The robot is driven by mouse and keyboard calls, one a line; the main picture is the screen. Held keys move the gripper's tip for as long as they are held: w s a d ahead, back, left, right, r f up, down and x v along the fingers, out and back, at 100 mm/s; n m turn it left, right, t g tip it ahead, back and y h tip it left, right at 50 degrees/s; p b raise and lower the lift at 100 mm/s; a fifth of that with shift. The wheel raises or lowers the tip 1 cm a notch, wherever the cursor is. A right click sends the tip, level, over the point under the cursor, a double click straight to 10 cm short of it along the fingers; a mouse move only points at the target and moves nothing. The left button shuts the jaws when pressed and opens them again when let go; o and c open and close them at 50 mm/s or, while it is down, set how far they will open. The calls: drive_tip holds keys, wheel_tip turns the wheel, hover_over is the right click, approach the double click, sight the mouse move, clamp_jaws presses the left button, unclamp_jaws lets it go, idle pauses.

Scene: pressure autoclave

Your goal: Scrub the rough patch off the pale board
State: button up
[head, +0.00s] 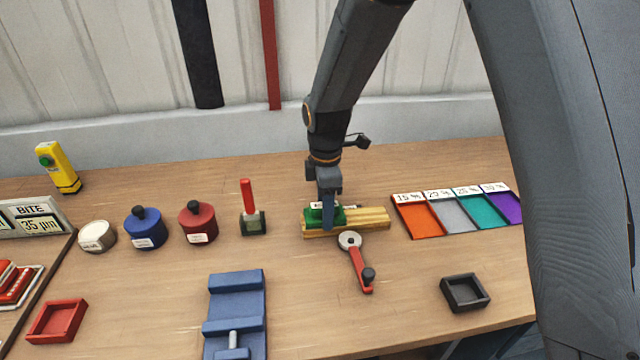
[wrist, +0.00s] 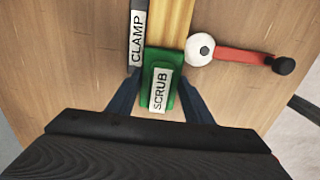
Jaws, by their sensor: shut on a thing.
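The pale board (head: 372,219) is a yellowish wooden strip lying on the bench; its far part also shows in the wrist view (wrist: 170,22). My gripper (head: 327,208) is shut on the green block labelled SCRUB (wrist: 157,98), with one finger on each side of it. The block (head: 318,216) is over the left part of the board and appears to rest on it; I cannot tell exact contact. No rough patch can be made out; the block may cover it. A dark bar labelled CLAMP (wrist: 137,38) runs beside the board.
A red lever (head: 360,268) with a white hub and black knob sits in front of the board. Coloured trays (head: 420,220) are to the right, a black tray (head: 465,292) front right. A blue vise (head: 236,305), a red-handled tool (head: 250,212) and lidded pots (head: 198,222) stand left.

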drive_tip(key=shift+s+a+r, duration=0.1)
drive_tip(key=shift+a+r, duration=0.05)
drive_tip(key=shift+a, duration=0.2)
wheel_tip(320, 180, up, 3)
drive_tip(key=shift+d+f+p, duration=0.1)
drive_tip(key=shift+f+p, duration=0.05)
drive_tip(key=shift+p, duration=0.6)
drive_tip(key=shift+r+p, duration=1.75)
drive_tip(key=shift+r, duration=0.85)
